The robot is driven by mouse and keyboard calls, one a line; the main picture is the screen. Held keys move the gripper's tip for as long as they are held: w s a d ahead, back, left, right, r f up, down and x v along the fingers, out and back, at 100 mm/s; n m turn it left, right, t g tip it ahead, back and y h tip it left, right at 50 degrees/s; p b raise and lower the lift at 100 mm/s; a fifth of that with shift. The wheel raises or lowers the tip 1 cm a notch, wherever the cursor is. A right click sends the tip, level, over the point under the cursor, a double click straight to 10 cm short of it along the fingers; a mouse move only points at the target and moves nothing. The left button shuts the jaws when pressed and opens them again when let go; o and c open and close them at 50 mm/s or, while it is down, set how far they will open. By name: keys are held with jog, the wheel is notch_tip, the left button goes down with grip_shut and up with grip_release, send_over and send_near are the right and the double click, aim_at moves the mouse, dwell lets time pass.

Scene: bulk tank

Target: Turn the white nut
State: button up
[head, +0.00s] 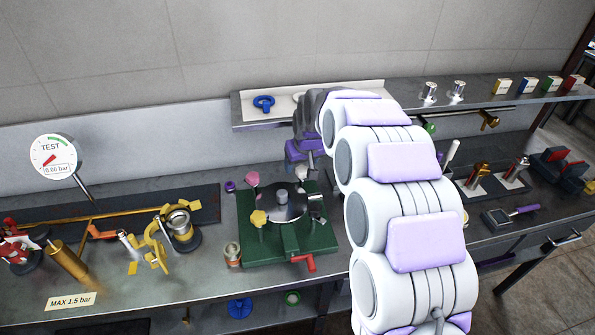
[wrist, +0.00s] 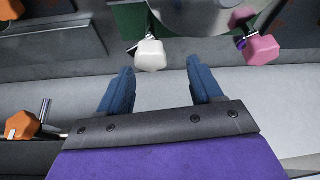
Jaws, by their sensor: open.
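The white nut (wrist: 150,55) is a faceted knob at the edge of a round metal lid (wrist: 190,15). In the wrist view it lies just beyond my gripper (wrist: 161,70), between the lines of its two blue fingers and nearer the left one. The fingers are apart with nothing between them, and I see no contact with the nut. In the head view my gripper (head: 303,150) is over the back of the lid (head: 283,203), partly behind my arm.
A pink nut (wrist: 262,50) sits right of the white one. The head view shows a yellow nut (head: 258,217) and a red handle (head: 305,262) on the green base (head: 262,250). A wall shelf (head: 240,110) runs behind. Brass fittings (head: 180,228) stand left.

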aim_at(304, 172)
jog(key=shift+w+d+f, duration=0.25)
jog(key=shift+d+f, duration=0.25)
jog(key=shift+f, duration=0.1)
jog(key=shift+w+d+f, duration=0.25)
jog(key=shift+d+f, duration=0.25)
jog(key=shift+f, duration=0.1)
jog(key=shift+a+f, duration=0.1)
jog(key=shift+a, duration=1.05)
jog(key=c, duration=0.3)
jog(key=shift+d, duration=0.7)
jog(key=c, duration=0.4)
jog(key=shift+a, duration=0.2)
jog(key=c, duration=0.4)
